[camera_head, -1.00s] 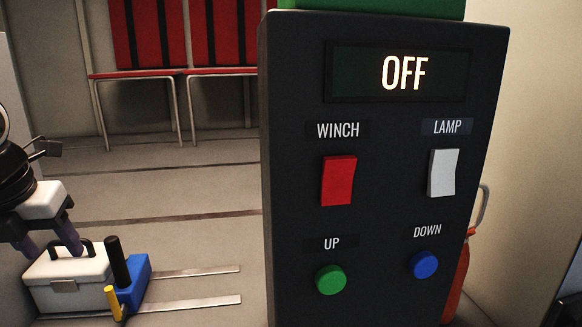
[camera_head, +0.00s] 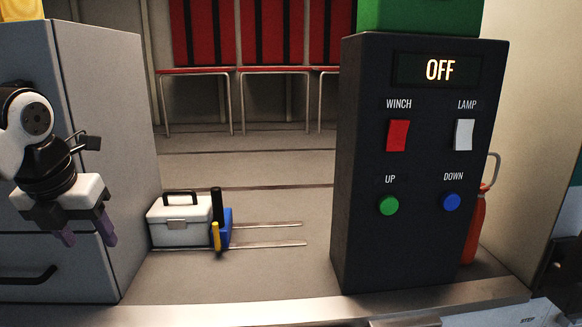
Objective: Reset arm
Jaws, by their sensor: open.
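My gripper (camera_head: 86,238) is at the left of the head view, pointing down with its two purple-grey fingers apart and nothing between them. It hangs in front of a grey cabinet (camera_head: 105,130), well apart from the black control panel. The control panel (camera_head: 352,190) stands at the right with its display (camera_head: 440,70) reading OFF. It carries a red WINCH switch (camera_head: 398,135), a white LAMP switch (camera_head: 464,134), a green UP button (camera_head: 388,205) and a blue DOWN button (camera_head: 451,202).
A white toolbox (camera_head: 180,225) and a blue item (camera_head: 227,224) with black and yellow handles sit on the floor beside the cabinet. Red seats (camera_head: 270,70) line the back wall. A red extinguisher (camera_head: 475,228) stands behind the panel. The floor between cabinet and panel is mostly clear.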

